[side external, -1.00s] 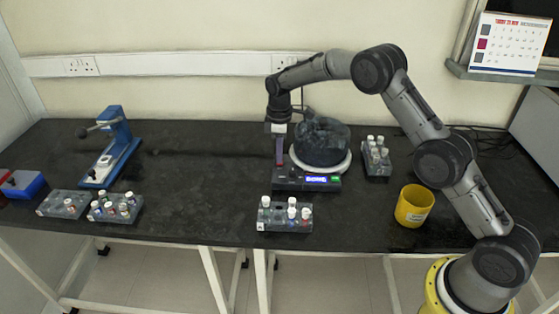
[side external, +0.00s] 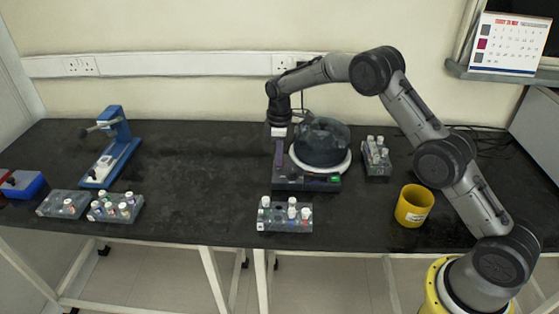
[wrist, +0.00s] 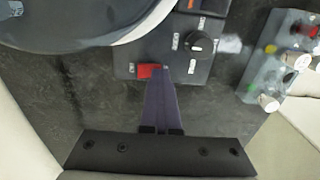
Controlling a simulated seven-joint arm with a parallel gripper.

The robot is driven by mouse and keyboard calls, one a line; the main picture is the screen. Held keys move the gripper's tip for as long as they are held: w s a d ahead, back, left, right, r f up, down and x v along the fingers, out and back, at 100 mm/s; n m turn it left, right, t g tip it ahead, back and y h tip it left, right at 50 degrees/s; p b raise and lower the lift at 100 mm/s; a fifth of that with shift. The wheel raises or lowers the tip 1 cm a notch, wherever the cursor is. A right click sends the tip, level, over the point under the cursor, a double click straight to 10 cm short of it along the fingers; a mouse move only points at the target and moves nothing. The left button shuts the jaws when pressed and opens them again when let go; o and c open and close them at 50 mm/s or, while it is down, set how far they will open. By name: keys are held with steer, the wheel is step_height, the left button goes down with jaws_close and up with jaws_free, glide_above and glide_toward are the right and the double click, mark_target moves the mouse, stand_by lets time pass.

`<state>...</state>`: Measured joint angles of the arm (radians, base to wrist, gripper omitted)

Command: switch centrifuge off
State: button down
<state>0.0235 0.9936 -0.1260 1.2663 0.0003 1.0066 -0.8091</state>
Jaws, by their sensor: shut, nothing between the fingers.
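The centrifuge (side external: 322,142) stands on the dark bench, with a round dark lid, a white rim and a front control box. In the wrist view a red switch (wrist: 149,71) and a round black knob (wrist: 200,44) sit on the box. My gripper (side external: 279,167) is shut and empty, pointing down at the left part of the box. In the wrist view its purple fingertips (wrist: 184,76) lie just right of the red switch; I cannot tell whether they touch it.
A tube rack (side external: 285,217) stands in front of the centrifuge, another (side external: 376,157) to its right. A yellow cup (side external: 413,206) is further right. A blue device (side external: 110,150) and more racks (side external: 115,208) stand at left. The bench between is clear.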

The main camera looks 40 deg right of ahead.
steer(key=shift+f, duration=0.1)
steer(key=shift+r, duration=2.5)
steer(key=shift+r, duration=0.1)
